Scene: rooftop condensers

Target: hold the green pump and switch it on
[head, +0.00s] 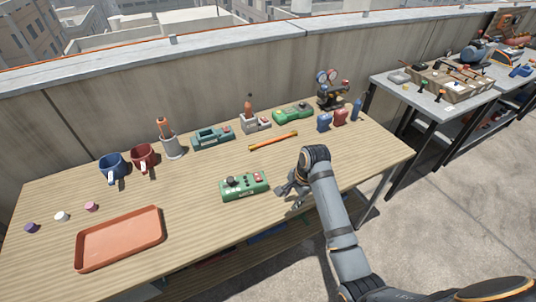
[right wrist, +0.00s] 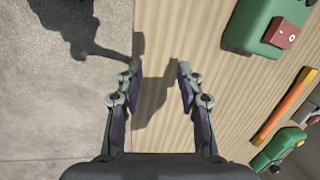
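The green pump (head: 244,187) is a boxy green body on the wooden table, with a dark round knob on its left part and a red switch (head: 258,177) on its right part. In the right wrist view, part of the pump (right wrist: 258,22) shows at the top right, with its red rocker switch (right wrist: 285,35); the rest is cut off. My right gripper (head: 287,191) is just right of the pump, apart from it. In the right wrist view the fingers (right wrist: 160,75) are spread with nothing between them, over the table's front edge. My left gripper is not in view.
An orange bar (head: 273,141) lies behind the pump, with another green device (head: 293,114) beyond it. A grey-green device (head: 213,138) stands back left. A terracotta tray (head: 120,239), mugs (head: 112,168) and small caps are at left. Table around the pump is clear.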

